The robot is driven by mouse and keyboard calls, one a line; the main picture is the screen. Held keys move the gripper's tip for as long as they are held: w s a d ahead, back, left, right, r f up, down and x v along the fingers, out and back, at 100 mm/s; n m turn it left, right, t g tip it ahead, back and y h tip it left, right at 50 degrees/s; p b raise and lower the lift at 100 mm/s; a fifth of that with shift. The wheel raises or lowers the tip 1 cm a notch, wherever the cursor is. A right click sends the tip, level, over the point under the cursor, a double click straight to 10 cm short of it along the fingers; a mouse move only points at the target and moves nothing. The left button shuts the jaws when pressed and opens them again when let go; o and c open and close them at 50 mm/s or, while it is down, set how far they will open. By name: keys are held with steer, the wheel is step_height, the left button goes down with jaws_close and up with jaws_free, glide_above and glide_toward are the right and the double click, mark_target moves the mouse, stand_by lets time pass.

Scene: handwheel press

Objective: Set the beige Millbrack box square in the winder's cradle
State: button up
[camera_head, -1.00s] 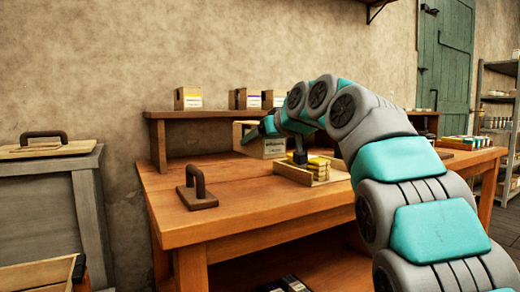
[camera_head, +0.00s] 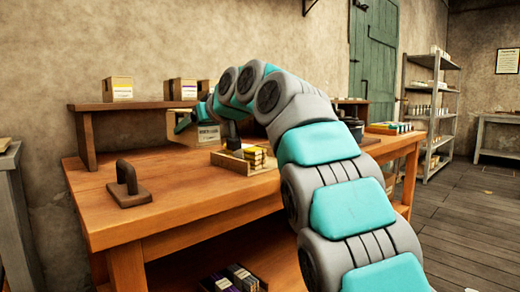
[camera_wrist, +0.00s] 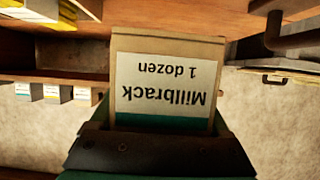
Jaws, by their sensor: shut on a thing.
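The beige Millbrack box (camera_wrist: 165,75) fills the middle of the wrist view, its white and green label upside down there. My gripper (camera_wrist: 155,145) is shut on it; dark jaw parts cross its lower edge in that view. I cannot make out the winder's cradle for sure in either view.
A small wooden tray (camera_head: 229,163) with yellow packs is on the bench (camera_head: 170,205). A dark handled block (camera_head: 127,188) stands at the bench's left front. Similar boxes (camera_head: 117,89) stand on the raised back shelf (camera_head: 88,107).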

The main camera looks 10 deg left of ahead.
steer(key=shift+f+b, duration=1.3)
steer(key=shift+f, duration=3.4)
steer(key=shift+f, duration=0.15)
steer(key=o, duration=1.3)
